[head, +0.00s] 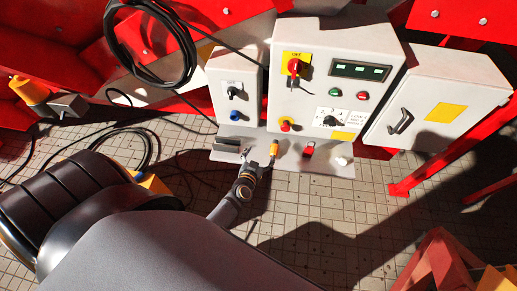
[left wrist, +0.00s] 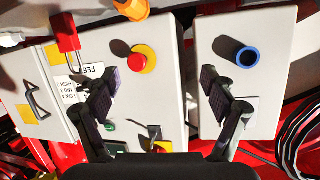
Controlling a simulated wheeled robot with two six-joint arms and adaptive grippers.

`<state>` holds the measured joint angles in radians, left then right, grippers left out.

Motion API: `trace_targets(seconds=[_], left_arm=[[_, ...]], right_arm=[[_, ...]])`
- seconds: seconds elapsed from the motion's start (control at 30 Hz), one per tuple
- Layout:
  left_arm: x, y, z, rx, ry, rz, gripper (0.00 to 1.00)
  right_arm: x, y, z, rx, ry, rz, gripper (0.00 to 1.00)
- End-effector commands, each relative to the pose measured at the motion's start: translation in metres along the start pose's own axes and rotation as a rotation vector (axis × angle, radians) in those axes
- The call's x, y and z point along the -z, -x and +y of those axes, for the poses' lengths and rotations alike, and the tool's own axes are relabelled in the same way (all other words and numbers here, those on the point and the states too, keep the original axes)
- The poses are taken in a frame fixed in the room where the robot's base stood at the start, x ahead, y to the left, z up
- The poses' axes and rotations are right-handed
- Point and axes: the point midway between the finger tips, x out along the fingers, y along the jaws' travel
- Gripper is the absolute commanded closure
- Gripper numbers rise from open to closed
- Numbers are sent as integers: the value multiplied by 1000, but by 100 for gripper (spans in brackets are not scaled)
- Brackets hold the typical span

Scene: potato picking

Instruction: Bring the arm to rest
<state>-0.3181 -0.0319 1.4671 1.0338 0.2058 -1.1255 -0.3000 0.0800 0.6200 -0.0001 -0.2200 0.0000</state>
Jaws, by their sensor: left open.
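My left arm comes in from the lower left of the head view. Its left gripper (head: 257,161) is small there, just in front of the ledge below the control boxes. In the left wrist view the left gripper (left wrist: 163,88) has its two dark fingers spread wide, with nothing between them. The grey control box (head: 270,95) lies beyond the fingers. It carries a red button on a yellow base (left wrist: 141,60). A blue knob (left wrist: 247,57) sits on the narrower box to its right in the wrist view. My right gripper does not show.
A grey ledge (head: 318,162) below the boxes bears small items, including an orange-yellow piece (head: 275,148) and a red padlock (head: 309,149). Black cable coils (head: 150,80) hang at the upper left. Red frame beams stand around. Tiled floor (head: 330,215) is open in front.

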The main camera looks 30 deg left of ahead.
Motion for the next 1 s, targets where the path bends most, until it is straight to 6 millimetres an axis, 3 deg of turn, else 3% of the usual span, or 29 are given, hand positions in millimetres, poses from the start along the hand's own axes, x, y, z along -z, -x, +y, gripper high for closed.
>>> trace_targets(seconds=[0.37,0.47,0.57,0.67,0.8,0.9,1.0], left_arm=[[0,0,0,0,0,1,16],[-10,1,2,-11,-4,-18,16],[-54,8,10,-60,-19,-102,16],[-131,29,17,-134,-37,-264,16],[-245,85,13,-204,-55,-545,16],[-313,136,-2,-215,-69,-746,16],[-363,187,-22,-199,-83,-920,16]], right_arm=[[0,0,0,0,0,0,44],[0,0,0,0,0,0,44],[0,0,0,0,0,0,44],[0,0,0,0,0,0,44],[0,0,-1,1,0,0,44],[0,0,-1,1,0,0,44],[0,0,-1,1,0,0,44]])
